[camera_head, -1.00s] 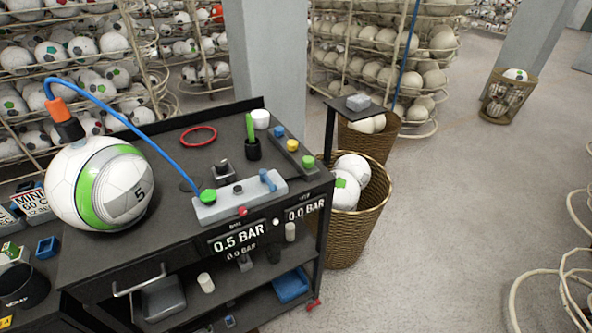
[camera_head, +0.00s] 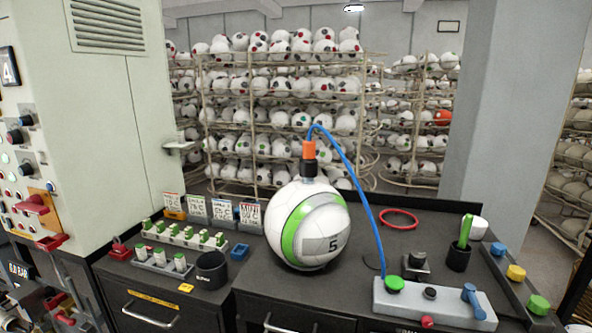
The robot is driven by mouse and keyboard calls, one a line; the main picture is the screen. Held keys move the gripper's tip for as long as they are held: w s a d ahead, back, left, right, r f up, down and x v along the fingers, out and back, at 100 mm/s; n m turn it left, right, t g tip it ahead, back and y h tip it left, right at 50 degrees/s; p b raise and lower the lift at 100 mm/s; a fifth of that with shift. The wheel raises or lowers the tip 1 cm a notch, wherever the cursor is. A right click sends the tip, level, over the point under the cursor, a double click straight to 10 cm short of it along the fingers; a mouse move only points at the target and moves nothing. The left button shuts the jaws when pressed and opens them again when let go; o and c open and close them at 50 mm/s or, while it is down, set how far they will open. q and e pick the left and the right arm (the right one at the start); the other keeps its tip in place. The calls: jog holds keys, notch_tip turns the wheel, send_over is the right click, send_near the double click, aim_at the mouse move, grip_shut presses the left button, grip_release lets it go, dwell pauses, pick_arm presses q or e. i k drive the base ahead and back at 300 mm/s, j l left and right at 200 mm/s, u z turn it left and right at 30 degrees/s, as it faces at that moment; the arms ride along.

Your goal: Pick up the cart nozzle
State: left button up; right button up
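The cart nozzle (camera_head: 309,153) has an orange sleeve and a dark lower end. It stands upright on top of a white ball (camera_head: 300,216) with a green band and the number 5. A blue hose (camera_head: 352,180) arcs from the nozzle's top down to the grey pump unit (camera_head: 437,304) at the right. The ball rests on the dark cart top (camera_head: 337,290). Neither of my grippers shows in the head view.
To the left stand a black cup (camera_head: 211,270), racks of small green-topped pieces (camera_head: 185,235) and a pale machine (camera_head: 80,140) with knobs. A red ring (camera_head: 399,219) and a black holder (camera_head: 459,256) lie to the right. Ball shelves stand behind.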

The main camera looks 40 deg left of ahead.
aim_at(308, 165)
jog(key=u, duration=1)
